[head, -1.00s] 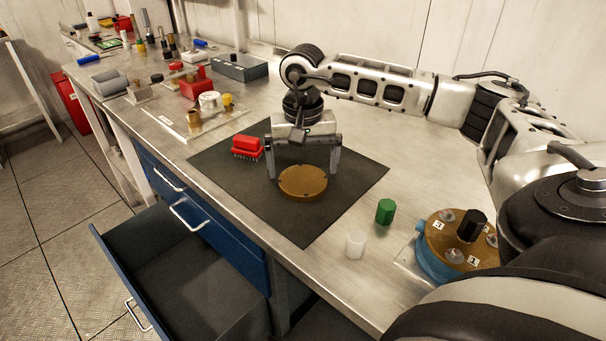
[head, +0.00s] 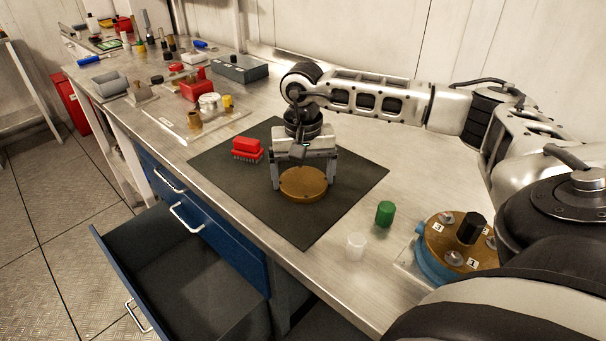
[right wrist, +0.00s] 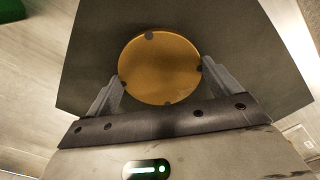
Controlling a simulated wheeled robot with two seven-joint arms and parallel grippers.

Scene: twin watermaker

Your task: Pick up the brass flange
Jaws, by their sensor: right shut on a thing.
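The brass flange (head: 303,184) is a round, flat golden disc on the dark mat (head: 334,202) on the bench. My right gripper (head: 304,184) reaches down over it, with one finger on each side, shut on its rim. In the right wrist view, the flange (right wrist: 160,68) shows small dark holes near its edge and sits between the two fingers (right wrist: 162,85). It looks level, and I cannot see a gap beneath it. My left gripper is not in view.
A red brush (head: 247,146) lies on the mat, left of the gripper. A green piece (head: 385,213), a white cap (head: 356,245) and a blue-and-brass housing (head: 455,245) stand at the right. An open drawer (head: 180,285) juts out below the bench front.

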